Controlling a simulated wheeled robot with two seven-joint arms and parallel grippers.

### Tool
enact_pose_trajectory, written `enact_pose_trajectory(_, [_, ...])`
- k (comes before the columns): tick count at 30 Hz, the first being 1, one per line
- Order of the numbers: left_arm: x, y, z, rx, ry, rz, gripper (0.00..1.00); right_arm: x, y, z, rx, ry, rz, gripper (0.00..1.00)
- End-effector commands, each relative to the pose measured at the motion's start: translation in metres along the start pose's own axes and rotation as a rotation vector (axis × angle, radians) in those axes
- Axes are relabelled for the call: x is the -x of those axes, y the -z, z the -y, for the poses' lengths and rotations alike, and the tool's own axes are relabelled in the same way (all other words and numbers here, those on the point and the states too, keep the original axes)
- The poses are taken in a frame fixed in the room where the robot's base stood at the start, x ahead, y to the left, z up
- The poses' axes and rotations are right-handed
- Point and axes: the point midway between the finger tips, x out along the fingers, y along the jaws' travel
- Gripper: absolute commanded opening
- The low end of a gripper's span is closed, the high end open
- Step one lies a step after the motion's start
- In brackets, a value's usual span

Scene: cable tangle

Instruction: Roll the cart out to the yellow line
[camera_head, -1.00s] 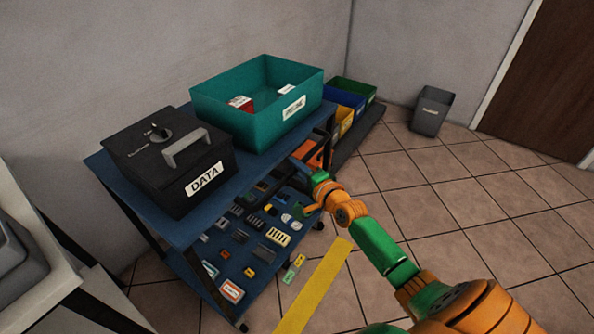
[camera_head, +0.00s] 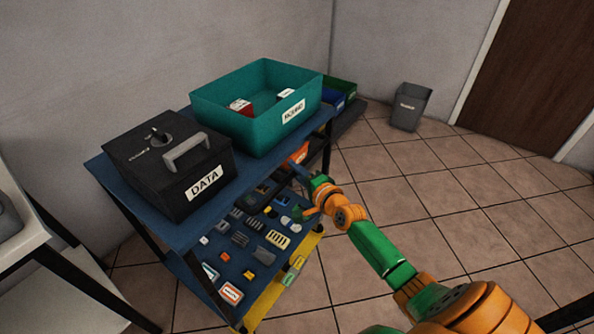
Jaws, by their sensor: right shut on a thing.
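The cart (camera_head: 178,232) has a blue top shelf, dark legs and a blue lower shelf. Its lower shelf's front edge is over or right beside the yellow line (camera_head: 268,297) on the floor, and the cart hides part of the line. On top stand a black box labelled DATA (camera_head: 205,187) and a teal bin (camera_head: 245,128) with a few items inside. My right gripper (camera_head: 306,183) is at the cart's right side, near its right-hand leg, and is shut on the cart; its fingertips are small and partly hidden. My left gripper is out of view.
The lower shelf holds several small loose parts. Coloured bins (camera_head: 343,92) stand on a dark low platform behind the cart. A grey waste bin (camera_head: 409,107) is by the back wall. A pale table (camera_head: 22,235) is at the left. The tiled floor at right is clear.

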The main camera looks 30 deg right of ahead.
Motion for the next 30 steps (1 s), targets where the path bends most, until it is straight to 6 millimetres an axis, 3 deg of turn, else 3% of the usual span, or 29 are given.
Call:
enact_pose_trajectory(11, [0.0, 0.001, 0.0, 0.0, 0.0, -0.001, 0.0, 0.0, -0.001, -0.002, 0.0, -0.006, 0.003, 0.0])
enact_pose_trajectory(12, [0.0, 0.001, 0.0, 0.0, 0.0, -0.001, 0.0, 0.0, -0.001, -0.002, 0.0, -0.005, 0.003, 0.28])
enact_pose_trajectory(15, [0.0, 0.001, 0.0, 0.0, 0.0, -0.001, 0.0, 0.0, -0.001, -0.002, 0.0, -0.004, 0.002, 0.52])
enact_pose_trajectory(24, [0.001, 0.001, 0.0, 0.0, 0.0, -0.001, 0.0, 0.002, 0.0, 0.0, 0.0, -0.001, 0.001, 0.52])
enact_pose_trajectory(30, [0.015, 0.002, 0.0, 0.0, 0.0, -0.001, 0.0, 0.032, -0.001, 0.001, 0.0, -0.005, 0.002, 0.52])
